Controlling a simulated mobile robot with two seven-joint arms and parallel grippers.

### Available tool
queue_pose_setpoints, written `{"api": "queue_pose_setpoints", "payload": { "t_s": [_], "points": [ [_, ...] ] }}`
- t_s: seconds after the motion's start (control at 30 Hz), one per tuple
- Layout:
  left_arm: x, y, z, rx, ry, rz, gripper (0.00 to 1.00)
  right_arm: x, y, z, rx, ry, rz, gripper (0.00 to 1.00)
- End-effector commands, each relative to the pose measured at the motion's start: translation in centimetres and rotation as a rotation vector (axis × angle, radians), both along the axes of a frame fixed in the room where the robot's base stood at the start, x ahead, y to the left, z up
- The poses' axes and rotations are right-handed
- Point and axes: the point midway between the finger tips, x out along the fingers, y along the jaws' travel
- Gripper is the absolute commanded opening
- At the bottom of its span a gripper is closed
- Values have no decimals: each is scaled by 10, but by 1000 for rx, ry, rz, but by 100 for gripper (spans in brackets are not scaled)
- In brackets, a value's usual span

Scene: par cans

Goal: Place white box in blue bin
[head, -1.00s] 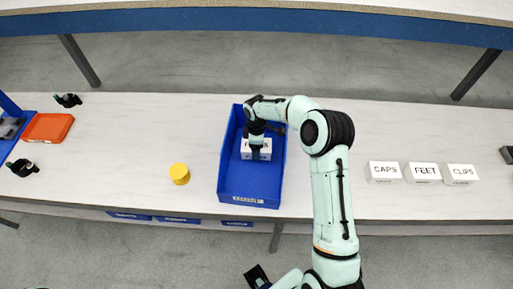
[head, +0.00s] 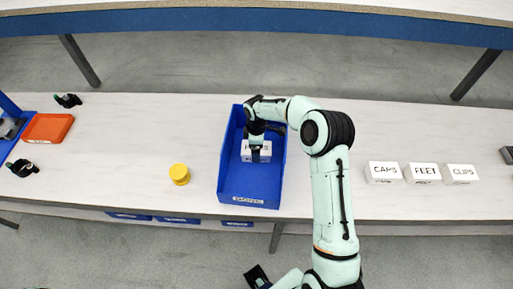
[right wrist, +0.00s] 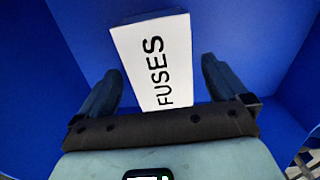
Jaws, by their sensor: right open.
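The white box (head: 247,155), labelled FUSES in the right wrist view (right wrist: 150,50), lies inside the blue bin (head: 250,192), towards the middle of its floor. The blue walls and floor of the bin also fill the right wrist view (right wrist: 255,40). My right gripper (head: 256,152) reaches down into the bin over the box. In the right wrist view its two fingers are apart on either side of the box's near end, with gaps showing between fingers and box. In the head view the gripper hides part of the box's label.
White boxes labelled CAPS (head: 384,173), FEET (head: 422,173) and CLIPS (head: 461,174) stand in a row on the right of the table (head: 350,195). A yellow round item (head: 180,174) stands left of the bin. An orange tray (head: 47,128) is at far left.

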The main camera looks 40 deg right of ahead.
Motion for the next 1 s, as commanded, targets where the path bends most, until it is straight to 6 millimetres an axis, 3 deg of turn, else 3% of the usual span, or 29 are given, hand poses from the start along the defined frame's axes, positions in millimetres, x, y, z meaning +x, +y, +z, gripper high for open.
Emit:
{"api": "queue_pose_setpoints", "payload": {
  "t_s": [0.2,0.43,0.63,1.0],
  "points": [
    [1,0,3,0,-1,0,43,1,0,51,-1,-6,1,100],
    [3,0,6,0,-3,0,43,1,0,91,-1,-2,1,100],
    [3,0,7,0,-3,0,43,0,1,104,1,0,1,100],
    [3,0,7,0,-3,0,43,0,0,105,1,0,1,100]
  ]
}}
